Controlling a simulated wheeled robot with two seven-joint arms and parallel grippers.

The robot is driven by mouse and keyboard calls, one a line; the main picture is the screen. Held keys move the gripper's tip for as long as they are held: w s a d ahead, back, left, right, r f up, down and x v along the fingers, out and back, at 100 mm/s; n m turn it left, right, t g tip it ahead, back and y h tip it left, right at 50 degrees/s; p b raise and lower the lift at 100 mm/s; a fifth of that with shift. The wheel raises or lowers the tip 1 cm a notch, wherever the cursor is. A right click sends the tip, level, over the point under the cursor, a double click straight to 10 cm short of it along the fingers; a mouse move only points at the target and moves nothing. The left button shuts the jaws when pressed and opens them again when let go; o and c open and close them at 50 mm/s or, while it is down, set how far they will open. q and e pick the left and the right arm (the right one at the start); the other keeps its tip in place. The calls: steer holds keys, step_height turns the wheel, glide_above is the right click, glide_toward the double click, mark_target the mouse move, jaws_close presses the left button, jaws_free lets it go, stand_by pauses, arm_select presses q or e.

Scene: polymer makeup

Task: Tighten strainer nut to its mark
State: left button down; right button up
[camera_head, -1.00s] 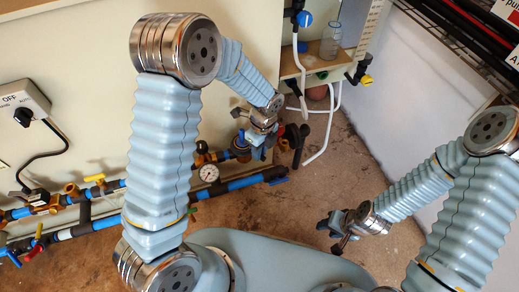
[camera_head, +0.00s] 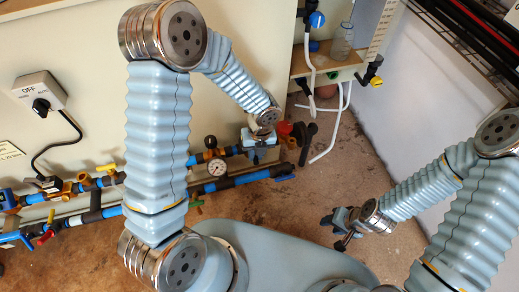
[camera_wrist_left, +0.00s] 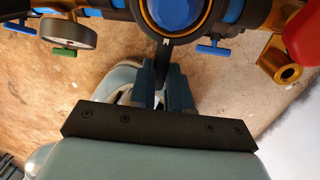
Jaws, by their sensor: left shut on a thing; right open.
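The strainer on the pipe shows in the left wrist view as a blue round cap (camera_wrist_left: 175,12) inside a brass-coloured ring. A short dark tab (camera_wrist_left: 165,47) with a pale line on it sticks out below the ring. My left gripper (camera_wrist_left: 165,72) is shut on this tab, its two dark blue fingers either side of it. In the head view my left gripper (camera_head: 262,150) is at the right part of the upper pipe, and its wrist hides the strainer. My right gripper (camera_head: 340,232) is open and empty over the floor, away from the pipes.
A pressure gauge (camera_head: 217,167) is left of my left gripper, and a red knob (camera_head: 284,129) is just right of it. Blue handles (camera_wrist_left: 213,50) and a brass outlet (camera_wrist_left: 280,62) are close by. A glass jar (camera_head: 342,42) stands on a shelf. The floor between the arms is clear.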

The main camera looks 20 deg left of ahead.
arm_select(q)
steer(key=shift+s+a+m, duration=0.1)
steer(key=shift+a+m, duration=0.1)
steer(key=shift+m, duration=0.2)
steer(key=c, duration=1.1)
jaws_free()
steer(key=r+p, duration=0.1)
steer(key=r, duration=0.3)
steer(key=d+r+p, duration=0.1)
steer(key=r, duration=0.4)
steer(key=r+p, duration=0.1)
steer(key=r, duration=0.3)
steer(key=shift+w+d+r, duration=0.15)
steer(key=shift+w+r, duration=0.15)
steer(key=shift+r, duration=0.1)
